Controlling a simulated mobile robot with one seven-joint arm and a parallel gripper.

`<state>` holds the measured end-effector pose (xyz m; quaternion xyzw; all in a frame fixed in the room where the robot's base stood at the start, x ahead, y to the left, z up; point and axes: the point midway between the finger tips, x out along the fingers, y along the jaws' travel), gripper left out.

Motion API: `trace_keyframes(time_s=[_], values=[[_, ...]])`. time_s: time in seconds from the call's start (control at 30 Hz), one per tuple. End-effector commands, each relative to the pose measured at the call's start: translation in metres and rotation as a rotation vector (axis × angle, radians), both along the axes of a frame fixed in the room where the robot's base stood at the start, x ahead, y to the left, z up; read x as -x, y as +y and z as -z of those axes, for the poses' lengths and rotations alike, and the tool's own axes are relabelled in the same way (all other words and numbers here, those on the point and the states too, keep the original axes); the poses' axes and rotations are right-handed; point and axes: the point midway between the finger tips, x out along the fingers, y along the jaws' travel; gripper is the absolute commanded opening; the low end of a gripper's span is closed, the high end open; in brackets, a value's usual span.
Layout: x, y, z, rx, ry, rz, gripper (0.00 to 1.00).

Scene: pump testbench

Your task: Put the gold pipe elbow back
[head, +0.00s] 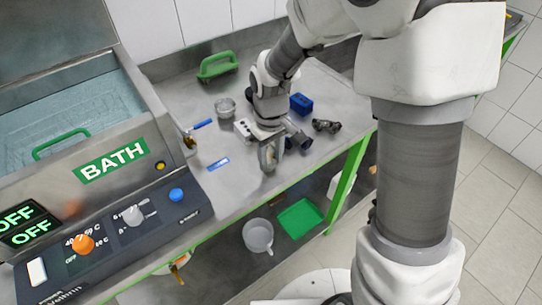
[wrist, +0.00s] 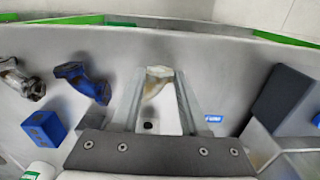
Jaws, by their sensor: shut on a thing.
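My gripper (head: 268,160) points down over the front part of the steel bench, beside the blue pipe elbow (head: 294,136). In the wrist view its two fingers (wrist: 160,82) close in on a gold-tan piece, the gold pipe elbow (wrist: 156,87), held between the fingertips. The fingers hide much of the elbow, and I cannot tell whether it touches the bench. The blue elbow also shows in the wrist view (wrist: 82,82), to the left of the fingers and apart from them. A grey metal elbow (head: 326,125) lies farther right, also visible in the wrist view (wrist: 20,80).
A metal cup (head: 225,107) and a green-handled tool (head: 217,66) lie behind. The BATH unit (head: 110,161) borders the left. Bare bench lies around a blue label (head: 218,164).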

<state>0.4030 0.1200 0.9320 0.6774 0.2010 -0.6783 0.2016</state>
Motion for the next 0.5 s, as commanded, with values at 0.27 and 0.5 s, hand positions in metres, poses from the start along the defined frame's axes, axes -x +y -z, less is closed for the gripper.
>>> trace_keyframes(time_s=[0.27,0.5], values=[[-0.0004,-0.0001,0.0016,0.0,-0.001,0.0,0.0],[-0.0002,-0.0002,0.0021,-0.001,-0.001,0.0,0.74]])
